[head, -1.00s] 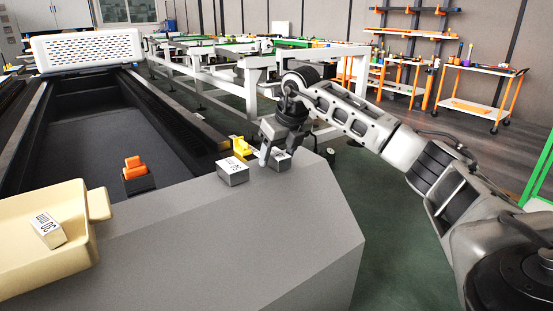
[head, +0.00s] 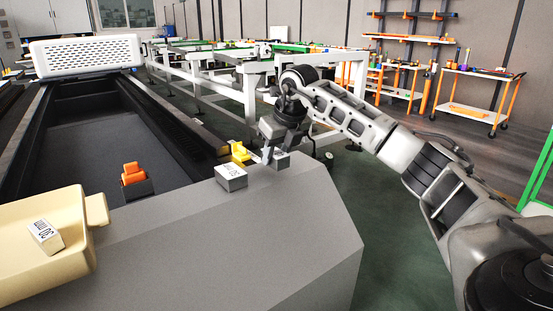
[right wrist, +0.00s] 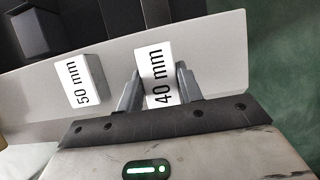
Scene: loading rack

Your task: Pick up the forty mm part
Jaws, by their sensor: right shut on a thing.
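The forty mm part is a small block with a white top marked "40 mm" (right wrist: 157,72). In the right wrist view it sits between the two fingers of my right gripper (right wrist: 160,88), which is shut on it. In the head view the forty mm part (head: 281,160) is at the far edge of the grey surface (head: 240,230), partly hidden by my right gripper (head: 273,152). I cannot tell whether it is clear of the surface. My left gripper is not in view.
The 50 mm block (head: 231,178) stands just left of the gripper, also in the right wrist view (right wrist: 86,80). A yellow piece (head: 239,152) is behind it. A beige tray (head: 75,268) holds the 30 mm block (head: 46,237). An orange piece (head: 133,173) sits further left.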

